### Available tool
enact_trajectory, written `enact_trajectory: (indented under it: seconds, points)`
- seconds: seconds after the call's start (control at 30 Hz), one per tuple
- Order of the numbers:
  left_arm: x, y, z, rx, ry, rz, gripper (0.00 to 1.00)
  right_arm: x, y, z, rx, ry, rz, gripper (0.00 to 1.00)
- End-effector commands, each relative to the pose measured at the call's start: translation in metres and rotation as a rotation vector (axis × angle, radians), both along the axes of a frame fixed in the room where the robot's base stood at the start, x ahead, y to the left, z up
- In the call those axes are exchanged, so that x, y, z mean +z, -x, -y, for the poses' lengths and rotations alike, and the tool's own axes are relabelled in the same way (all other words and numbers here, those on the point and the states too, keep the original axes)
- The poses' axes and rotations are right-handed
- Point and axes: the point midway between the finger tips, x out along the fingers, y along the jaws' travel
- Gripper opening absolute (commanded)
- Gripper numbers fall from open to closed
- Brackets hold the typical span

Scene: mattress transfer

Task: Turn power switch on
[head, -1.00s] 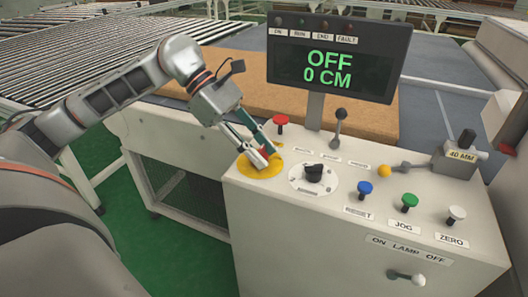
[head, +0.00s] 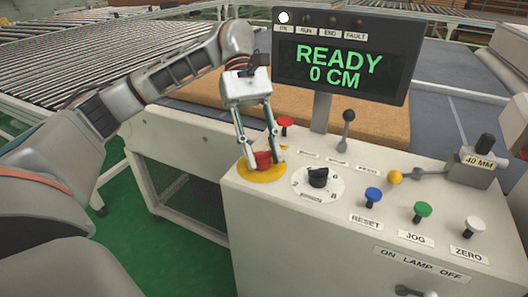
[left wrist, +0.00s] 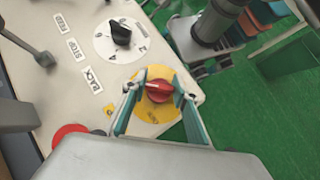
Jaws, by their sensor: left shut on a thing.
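The red power switch (head: 263,160) sits on a round yellow plate (head: 262,174) at the left of the white control panel. My left gripper (head: 260,165) points down with its two fingers on either side of the switch, shut on it. In the left wrist view the red switch (left wrist: 158,92) shows between the teal fingers (left wrist: 160,95), with a pale bar across its top. The display (head: 340,66) reads READY and 0 CM, and the white ON lamp (head: 284,18) is lit. My right gripper is not in view.
A red button (head: 285,122) stands just behind the switch, and a black selector knob (head: 318,177) is to its right. Blue (head: 373,195), green (head: 422,209) and white (head: 474,226) buttons line the front. A lever (head: 347,125) rises behind them.

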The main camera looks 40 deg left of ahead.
Motion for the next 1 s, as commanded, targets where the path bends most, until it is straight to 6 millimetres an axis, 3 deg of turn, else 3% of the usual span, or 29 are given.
enact_trajectory:
  seconds: [0.63, 0.67, 0.73, 1.0]
  points:
    - [-0.0013, -0.0003, -0.0003, -0.054, -0.001, 0.002, 0.07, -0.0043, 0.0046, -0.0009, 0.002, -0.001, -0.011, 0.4]
    - [-0.0015, -0.0003, -0.0003, -0.054, -0.001, 0.002, 0.31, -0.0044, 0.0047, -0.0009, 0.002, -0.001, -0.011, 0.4]
    - [-0.0014, -0.0002, -0.0002, -0.054, -0.001, 0.002, 0.46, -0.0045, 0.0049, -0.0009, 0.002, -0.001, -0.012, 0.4]
    - [-0.0008, -0.0001, -0.0001, -0.054, -0.001, 0.002, 0.46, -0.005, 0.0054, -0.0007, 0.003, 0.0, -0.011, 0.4]
